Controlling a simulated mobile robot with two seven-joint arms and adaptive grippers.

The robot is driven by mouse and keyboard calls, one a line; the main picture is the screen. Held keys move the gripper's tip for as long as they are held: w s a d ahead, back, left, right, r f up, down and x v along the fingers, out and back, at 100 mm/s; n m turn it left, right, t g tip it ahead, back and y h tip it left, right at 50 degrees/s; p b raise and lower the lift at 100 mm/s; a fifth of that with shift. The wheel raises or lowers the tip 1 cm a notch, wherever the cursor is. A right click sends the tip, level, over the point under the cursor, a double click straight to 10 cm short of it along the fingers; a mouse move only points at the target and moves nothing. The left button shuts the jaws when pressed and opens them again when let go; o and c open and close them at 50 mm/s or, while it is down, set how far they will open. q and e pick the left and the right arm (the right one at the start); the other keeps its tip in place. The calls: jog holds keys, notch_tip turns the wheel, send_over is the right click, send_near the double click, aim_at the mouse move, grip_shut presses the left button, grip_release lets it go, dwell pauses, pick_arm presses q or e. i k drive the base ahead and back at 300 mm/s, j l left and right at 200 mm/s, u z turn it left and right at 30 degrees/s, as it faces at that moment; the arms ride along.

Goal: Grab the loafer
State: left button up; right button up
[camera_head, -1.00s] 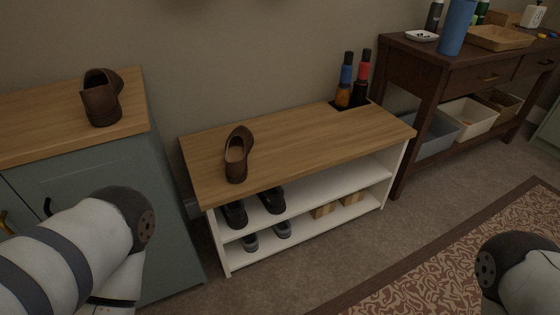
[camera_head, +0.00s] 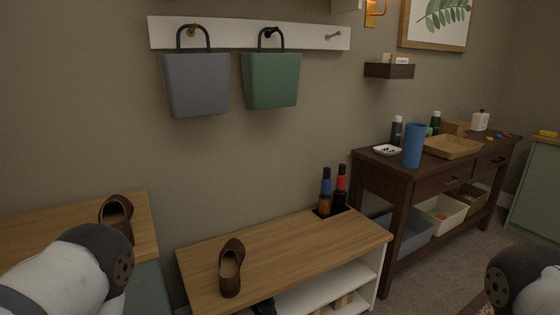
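One brown loafer (camera_head: 231,267) lies on the wooden top of the shoe bench (camera_head: 290,254), near its left end. A second brown loafer (camera_head: 117,217) sits on the wooden-topped cabinet (camera_head: 60,228) at the left, partly hidden behind my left arm. Parts of both my arms show at the lower left and lower right. Neither gripper is in the picture. Nothing is seen touching either loafer.
Several bottles (camera_head: 333,190) stand at the bench's back right corner. A grey bag (camera_head: 197,84) and a green bag (camera_head: 270,80) hang above. A dark console table (camera_head: 365,172) at the right carries a blue cylinder (camera_head: 414,146) and a wooden tray (camera_head: 453,147).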

aim_at(117, 212)
jog(key=u, duration=1.25)
